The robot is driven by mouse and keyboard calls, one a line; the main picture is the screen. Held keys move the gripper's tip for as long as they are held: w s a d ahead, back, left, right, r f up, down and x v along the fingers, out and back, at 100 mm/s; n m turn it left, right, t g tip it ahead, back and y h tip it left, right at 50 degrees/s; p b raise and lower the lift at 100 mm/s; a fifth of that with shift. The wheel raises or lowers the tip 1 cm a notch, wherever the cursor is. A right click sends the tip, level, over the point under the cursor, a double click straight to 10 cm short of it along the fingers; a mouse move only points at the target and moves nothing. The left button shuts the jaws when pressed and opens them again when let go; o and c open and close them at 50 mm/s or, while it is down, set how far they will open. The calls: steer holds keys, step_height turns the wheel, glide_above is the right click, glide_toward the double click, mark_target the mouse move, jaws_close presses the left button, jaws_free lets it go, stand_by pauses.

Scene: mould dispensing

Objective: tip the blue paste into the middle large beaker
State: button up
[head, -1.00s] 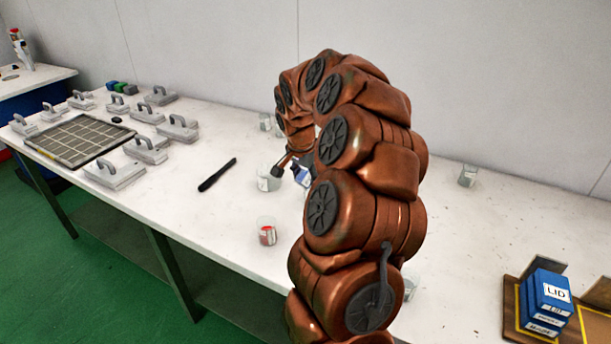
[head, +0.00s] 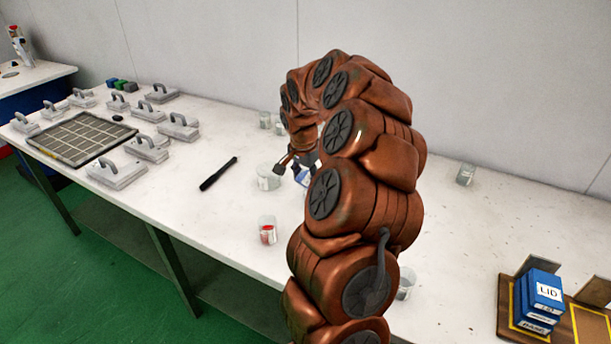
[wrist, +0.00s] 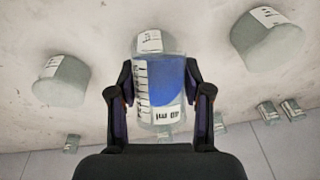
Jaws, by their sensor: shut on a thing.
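My gripper (wrist: 156,90) is shut on a small clear beaker of blue paste (wrist: 168,82), which has a white label and scale marks. In the head view, my gripper (head: 295,164) is partly hidden by my arm, with a little of the blue paste (head: 302,178) showing. In the wrist view, the middle large beaker (wrist: 149,41) stands just beyond the held beaker, which overlaps it. In the head view my arm seems to hide it. I cannot tell whether any paste has left the held beaker.
Other large beakers flank it, left (wrist: 60,82) and right (wrist: 266,38) in the wrist view. A beaker with red contents (head: 267,230) stands nearer the front edge. A black tool (head: 218,174) lies left.

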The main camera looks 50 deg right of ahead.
steer(key=shift+d+y+p, duration=0.15)
steer(key=shift+y+p, duration=0.75)
steer(key=shift+p, duration=1.8)
steer(key=shift+d+f+y+p, duration=0.15)
steer(key=shift+y+p, duration=0.75)
steer(key=shift+p, duration=0.3)
steer(key=shift+f, duration=0.15)
steer(key=shift+d+y+p, duration=0.15)
steer(key=shift+y+p, duration=0.15)
steer(key=shift+y, duration=0.5)
steer(key=shift+d+r+y, duration=0.15)
steer(key=shift+r+y, duration=0.05)
steer(key=shift+y, duration=0.5)
steer(key=shift+d+r+y, duration=0.1)
steer(key=shift+r+y, duration=0.05)
steer(key=shift+y, duration=0.25)
steer(key=shift+d+r+y+b, duration=0.1)
steer(key=shift+r+y+b, duration=0.1)
steer(key=shift+y+b, duration=0.15)
